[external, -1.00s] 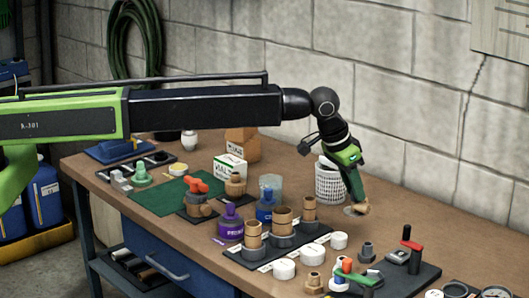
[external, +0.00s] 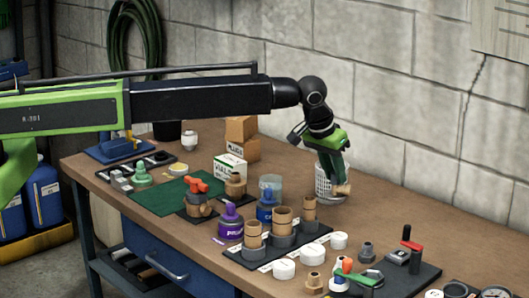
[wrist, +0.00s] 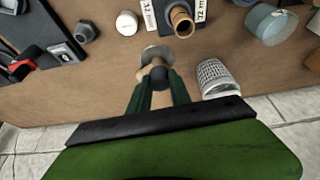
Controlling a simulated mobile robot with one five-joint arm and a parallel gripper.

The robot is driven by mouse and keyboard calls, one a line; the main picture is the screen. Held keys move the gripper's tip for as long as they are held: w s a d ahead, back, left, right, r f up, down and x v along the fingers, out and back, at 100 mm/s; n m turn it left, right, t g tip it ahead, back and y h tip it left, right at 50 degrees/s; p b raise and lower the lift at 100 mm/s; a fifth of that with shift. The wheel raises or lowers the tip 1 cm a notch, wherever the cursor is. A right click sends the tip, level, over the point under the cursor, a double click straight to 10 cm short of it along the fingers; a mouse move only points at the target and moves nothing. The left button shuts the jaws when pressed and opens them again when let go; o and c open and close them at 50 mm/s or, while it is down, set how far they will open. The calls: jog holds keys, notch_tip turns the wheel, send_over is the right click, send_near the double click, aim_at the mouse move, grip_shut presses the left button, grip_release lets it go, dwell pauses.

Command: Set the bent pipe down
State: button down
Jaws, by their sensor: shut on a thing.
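My gripper (external: 338,178) points down in front of the white mesh basket (external: 324,184) and is shut on the bent pipe (external: 343,190), a small tan piece at the fingertips. In the wrist view my green fingers (wrist: 158,86) close on the pipe (wrist: 144,73), which has a dark rounded part between the tips. A pale grey disc (wrist: 153,52) shows just beyond it; I cannot tell if it is joined to the pipe. The pipe appears above the bench, though the gap is hard to judge.
The basket also stands close beside the fingers in the wrist view (wrist: 216,72). A dark rack with tan cylinders (external: 280,238) and white caps (external: 284,267) lie in front. A block wall stands behind.

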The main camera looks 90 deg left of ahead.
jog(key=s+a+n, duration=0.1)
jog(key=s+a, duration=0.2)
jog(key=a, duration=0.3)
jog(key=s+a+n+g+y, duration=0.1)
jog(key=s+a, duration=0.2)
jog(key=a, duration=0.4)
jog(key=s+a+n, duration=0.1)
jog(key=s+a, duration=0.2)
jog(key=a, duration=0.3)
jog(key=a+f+b, duration=0.3)
jog(key=a, duration=0.1)
jog(key=a+f+b, duration=0.8)
jog(key=shift+s, duration=0.35)
jog(key=shift+r, duration=0.2)
jog(key=shift+f, duration=0.25)
jog(key=c, duration=1.2)
grip_release()
jog(key=shift+r, duration=0.1)
jog(key=shift+r, duration=0.1)
